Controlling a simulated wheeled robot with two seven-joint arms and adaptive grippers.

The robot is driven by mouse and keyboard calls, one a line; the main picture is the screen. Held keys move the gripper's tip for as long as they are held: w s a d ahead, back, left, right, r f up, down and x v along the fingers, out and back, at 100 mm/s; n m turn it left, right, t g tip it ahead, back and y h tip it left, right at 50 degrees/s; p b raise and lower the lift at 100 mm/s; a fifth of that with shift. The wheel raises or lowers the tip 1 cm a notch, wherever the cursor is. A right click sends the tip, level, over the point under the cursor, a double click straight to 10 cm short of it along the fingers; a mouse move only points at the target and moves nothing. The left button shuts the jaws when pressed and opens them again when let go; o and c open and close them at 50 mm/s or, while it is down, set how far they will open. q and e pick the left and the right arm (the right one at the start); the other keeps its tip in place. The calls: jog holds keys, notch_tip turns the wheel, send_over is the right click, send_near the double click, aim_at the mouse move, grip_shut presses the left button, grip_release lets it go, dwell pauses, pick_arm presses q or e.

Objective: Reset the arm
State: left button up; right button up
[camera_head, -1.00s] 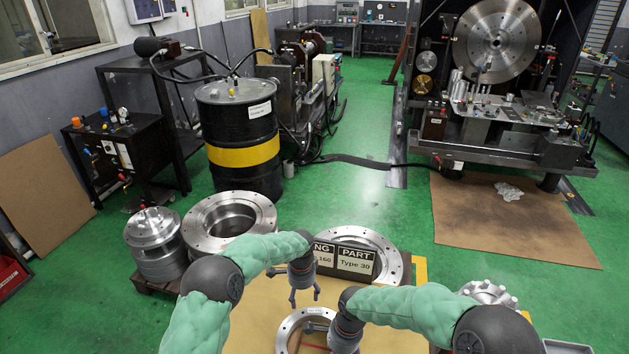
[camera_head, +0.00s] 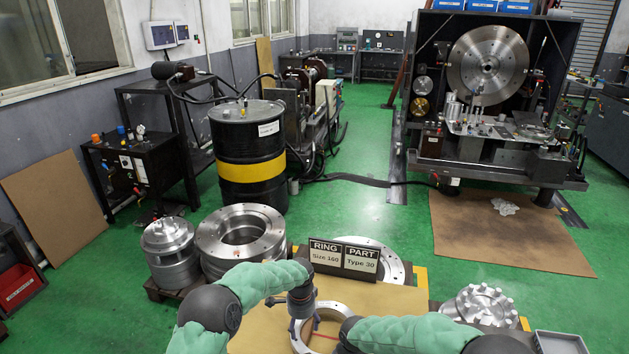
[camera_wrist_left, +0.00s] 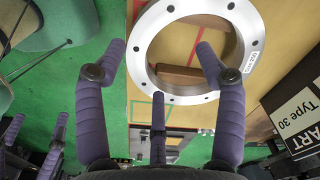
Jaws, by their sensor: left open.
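My left gripper (camera_head: 300,325) hangs at the lower middle of the head view, near the left side of a metal ring (camera_head: 318,312) on the tan work surface. In the left wrist view its purple fingers (camera_wrist_left: 160,75) are spread apart with nothing between them. The ring (camera_wrist_left: 143,62) lies beyond them, with bolt holes and a small label on its rim. My right arm comes in from the right in the head view, but its gripper is out of the picture at the bottom edge.
A sign reading Ring and Part (camera_head: 343,258) stands behind the ring, with another ring (camera_head: 394,268) behind it. Stacked metal parts (camera_head: 170,258) and a thick ring (camera_head: 240,232) sit at left. A studded part (camera_head: 480,306) and a grey tray (camera_head: 570,345) are at right.

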pick_arm(q)
jog(key=f, duration=0.1)
jog(key=s+f, duration=0.1)
jog(key=f+n, duration=0.1)
jog(key=shift+s+a+f+h, duration=0.15)
jog(key=shift+s+h, duration=0.1)
jog(key=shift+h, duration=0.05)
jog(key=s+a+f+n+h, duration=0.2)
jog(key=s+f+n, duration=0.4)
jog(key=s+f, duration=0.5)
jog(key=s+a+n, duration=0.2)
jog(key=s+n, duration=0.2)
jog(key=s, duration=0.6)
jog(key=s+a+n+h, duration=0.1)
jog(key=s+n, duration=0.3)
jog(key=s, duration=0.7)
jog(key=shift+a+n, duration=0.35)
jog(key=shift+n, duration=0.05)
pick_arm(e)
jog(key=s+d+f+n+t+y, duration=0.1)
jog(key=s+d+f+n, duration=0.3)
jog(key=s+f+n, duration=0.7)
jog(key=s+f+y, duration=0.1)
jog(key=s+f, duration=0.2)
jog(key=shift+s, duration=0.2)
